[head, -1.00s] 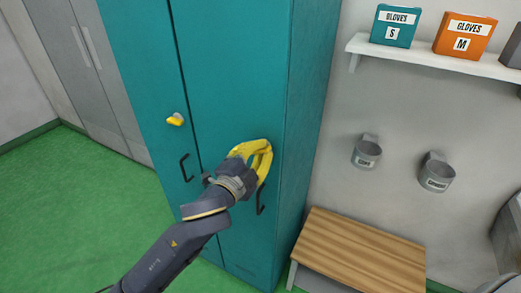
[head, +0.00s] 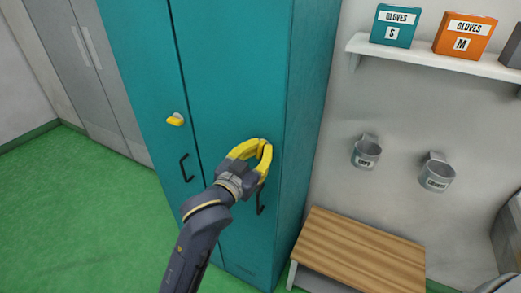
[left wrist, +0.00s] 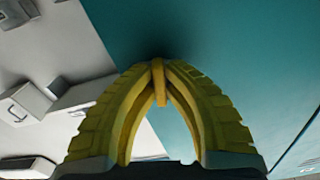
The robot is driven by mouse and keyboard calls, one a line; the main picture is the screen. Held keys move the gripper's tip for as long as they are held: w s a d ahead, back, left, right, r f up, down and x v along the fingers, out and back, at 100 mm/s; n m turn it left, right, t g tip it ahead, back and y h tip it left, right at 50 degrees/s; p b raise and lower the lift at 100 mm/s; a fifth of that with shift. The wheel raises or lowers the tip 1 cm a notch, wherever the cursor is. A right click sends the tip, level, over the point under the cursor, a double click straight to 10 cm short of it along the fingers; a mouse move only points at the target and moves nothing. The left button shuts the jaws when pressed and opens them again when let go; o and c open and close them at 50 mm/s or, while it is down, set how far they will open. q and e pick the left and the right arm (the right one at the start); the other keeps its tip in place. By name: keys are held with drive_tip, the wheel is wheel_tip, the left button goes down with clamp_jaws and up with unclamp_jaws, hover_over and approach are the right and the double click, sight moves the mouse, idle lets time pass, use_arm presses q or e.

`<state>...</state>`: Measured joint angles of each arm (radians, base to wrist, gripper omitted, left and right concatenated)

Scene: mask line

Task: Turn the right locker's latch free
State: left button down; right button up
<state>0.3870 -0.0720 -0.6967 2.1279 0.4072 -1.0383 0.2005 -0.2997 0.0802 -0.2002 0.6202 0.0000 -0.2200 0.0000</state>
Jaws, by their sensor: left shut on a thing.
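The teal right locker door (head: 232,90) is closed, with a dark handle (head: 260,201) low on it. My left gripper (head: 265,146), with yellow fingers, is at this door just above the handle. In the left wrist view its fingertips are shut on a small yellow latch (left wrist: 160,88) against the teal door (left wrist: 235,60). In the head view the fingers hide that latch, so its exact angle is unclear. The left locker door has its own yellow latch (head: 175,119), tilted, and a dark handle (head: 186,168). My right gripper is not in view.
A wooden bench (head: 360,248) stands right of the locker. Two grey wall cups (head: 366,153) and a white shelf (head: 440,62) with glove boxes (head: 394,26) are on the wall. Grey cabinets (head: 85,70) stand at left. The green floor (head: 70,210) in front is clear.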

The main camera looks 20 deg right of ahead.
use_arm(q)
drive_tip(key=shift+r+n, duration=0.1)
drive_tip(key=shift+n, duration=0.9)
drive_tip(key=c, duration=1.5)
unclamp_jaws()
drive_tip(key=shift+o, duration=0.2)
drive_tip(key=shift+s, duration=0.1)
drive_tip(key=v, duration=1.2)
